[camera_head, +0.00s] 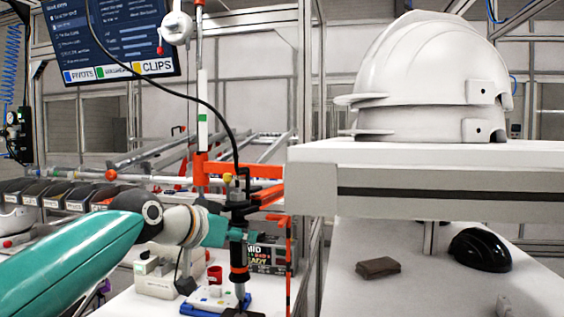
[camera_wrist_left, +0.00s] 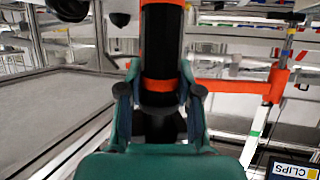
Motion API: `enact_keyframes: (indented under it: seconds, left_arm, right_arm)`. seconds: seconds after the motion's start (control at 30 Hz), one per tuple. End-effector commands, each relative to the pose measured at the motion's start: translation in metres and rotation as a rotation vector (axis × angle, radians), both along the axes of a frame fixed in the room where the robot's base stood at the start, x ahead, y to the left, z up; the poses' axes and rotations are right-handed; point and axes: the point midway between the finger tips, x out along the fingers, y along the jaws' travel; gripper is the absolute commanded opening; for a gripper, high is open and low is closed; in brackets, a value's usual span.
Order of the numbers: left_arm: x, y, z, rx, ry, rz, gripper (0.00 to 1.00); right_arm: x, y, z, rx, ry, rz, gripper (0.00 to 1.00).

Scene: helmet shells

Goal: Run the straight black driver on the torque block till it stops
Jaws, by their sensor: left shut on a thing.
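The straight black driver (camera_head: 239,257) with orange bands hangs upright in the head view, with a black cable running up from its top. My left gripper (camera_head: 237,236) is shut around its body. In the left wrist view the driver (camera_wrist_left: 162,45) stands between the two fingers of my left gripper (camera_wrist_left: 160,100). The driver's lower end points down at a small blue and white fixture (camera_head: 205,303) on the bench. I cannot tell for sure which part is the torque block, or whether the bit touches it. My right gripper is not in view.
A white shelf (camera_head: 430,155) with stacked white helmet shells (camera_head: 430,75) stands close on the right. Below it are a black shell (camera_head: 481,250) and a brown block (camera_head: 378,267). A red cup (camera_head: 215,274) and a dark labelled box (camera_head: 268,255) are near the driver. Parts bins (camera_head: 60,197) line the left.

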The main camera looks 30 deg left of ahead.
Motion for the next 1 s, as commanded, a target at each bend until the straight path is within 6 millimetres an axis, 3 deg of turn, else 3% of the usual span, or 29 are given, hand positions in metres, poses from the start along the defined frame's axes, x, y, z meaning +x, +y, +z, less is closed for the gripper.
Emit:
enact_keyframes:
  seconds: [1.0]
  left_arm:
    - [0.0002, -0.0002, -0.0071, 0.0, 0.004, -0.001, 0.0]
  right_arm:
    - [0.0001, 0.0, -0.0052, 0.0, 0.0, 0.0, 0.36]
